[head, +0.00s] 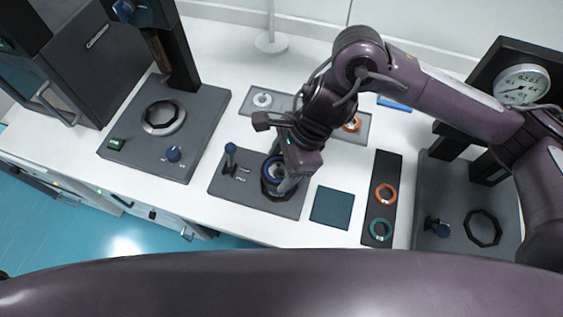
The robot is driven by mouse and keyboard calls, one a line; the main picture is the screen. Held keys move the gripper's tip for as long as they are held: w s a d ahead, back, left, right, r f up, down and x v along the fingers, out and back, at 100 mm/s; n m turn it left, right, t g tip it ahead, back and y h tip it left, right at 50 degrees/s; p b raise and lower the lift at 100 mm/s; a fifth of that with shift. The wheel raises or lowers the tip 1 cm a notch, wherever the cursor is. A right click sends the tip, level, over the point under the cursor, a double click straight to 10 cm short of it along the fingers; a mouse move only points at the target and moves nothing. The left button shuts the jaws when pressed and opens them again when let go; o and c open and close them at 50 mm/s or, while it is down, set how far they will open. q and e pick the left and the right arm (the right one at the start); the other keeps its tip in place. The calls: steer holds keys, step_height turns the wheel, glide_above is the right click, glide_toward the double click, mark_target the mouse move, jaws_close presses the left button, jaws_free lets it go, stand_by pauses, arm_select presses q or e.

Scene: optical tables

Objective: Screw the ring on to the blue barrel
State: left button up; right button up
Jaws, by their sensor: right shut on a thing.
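The blue barrel (269,172) stands upright in a dark holder on a grey base plate (226,188) near the middle of the table. My right gripper (283,184) reaches down over it from the right. It is shut on the ring, at the top of the barrel. The fingers and wrist hide most of the ring, so I cannot tell its colour or how it sits on the barrel. My left gripper is not in view.
A black tray (378,212) holds an orange ring (386,194) and a teal ring (380,229). A dark teal mat (332,208) lies beside the base plate. A grey tray (283,105) with rings lies behind. Instruments with a dial gauge (522,85) stand right; a column stand (184,120) stands left.

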steer(key=shift+f+b, duration=0.55)
steer(key=shift+b, duration=0.65)
stand_by(1.4)
